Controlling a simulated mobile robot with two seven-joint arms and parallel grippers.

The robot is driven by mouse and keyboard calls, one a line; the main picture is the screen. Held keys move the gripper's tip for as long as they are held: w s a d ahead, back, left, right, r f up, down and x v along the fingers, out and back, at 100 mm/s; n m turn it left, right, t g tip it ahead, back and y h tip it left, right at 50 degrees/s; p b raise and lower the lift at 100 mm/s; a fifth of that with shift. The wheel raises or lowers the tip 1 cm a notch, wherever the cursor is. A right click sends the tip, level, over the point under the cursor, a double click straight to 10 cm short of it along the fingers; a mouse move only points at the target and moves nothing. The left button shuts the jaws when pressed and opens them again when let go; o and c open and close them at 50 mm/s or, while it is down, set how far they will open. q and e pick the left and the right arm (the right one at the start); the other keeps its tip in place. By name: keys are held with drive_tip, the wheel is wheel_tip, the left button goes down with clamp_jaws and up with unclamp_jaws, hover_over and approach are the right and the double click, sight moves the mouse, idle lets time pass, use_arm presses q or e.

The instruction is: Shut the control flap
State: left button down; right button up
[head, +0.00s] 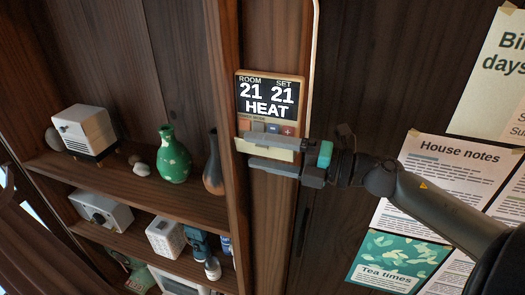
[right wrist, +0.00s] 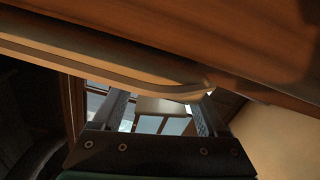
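The control unit (head: 270,97) is a wood-framed panel on a post; its screen reads ROOM 21, SET 21, HEAT. Small buttons, one blue and one red (head: 288,131), show below the screen. The cream control flap (head: 268,151) hangs open below the buttons. My right gripper (head: 246,151) comes in from the right with its fingers apart, one above the other, across the flap. In the right wrist view the two fingers (right wrist: 162,108) are also spread. Whether they touch the flap I cannot tell. My left gripper is not in view.
Shelves at left hold a white device (head: 85,132), a green vase (head: 174,157), a dark vase (head: 213,165) and a white box (head: 166,237). A pale conduit (head: 314,65) runs up beside the unit. Papers such as House notes (head: 440,170) hang on the right wall.

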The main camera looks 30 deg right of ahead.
clamp_jaws()
drive_tip(key=p, duration=0.1)
drive_tip(key=m+p, duration=0.1)
drive_tip(key=p, duration=0.1)
drive_tip(key=shift+w+d+r+m, duration=0.1)
drive_tip(key=shift+d+r+m, duration=0.05)
drive_tip(key=shift+r+m, duration=0.15)
drive_tip(key=shift+f+m+p, duration=0.15)
drive_tip(key=shift+m+p, duration=0.45)
drive_tip(key=shift+o, duration=0.5)
unclamp_jaws()
drive_tip(key=shift+d, duration=0.15)
drive_tip(key=b+v, duration=0.2)
drive_tip(key=v, duration=1.3)
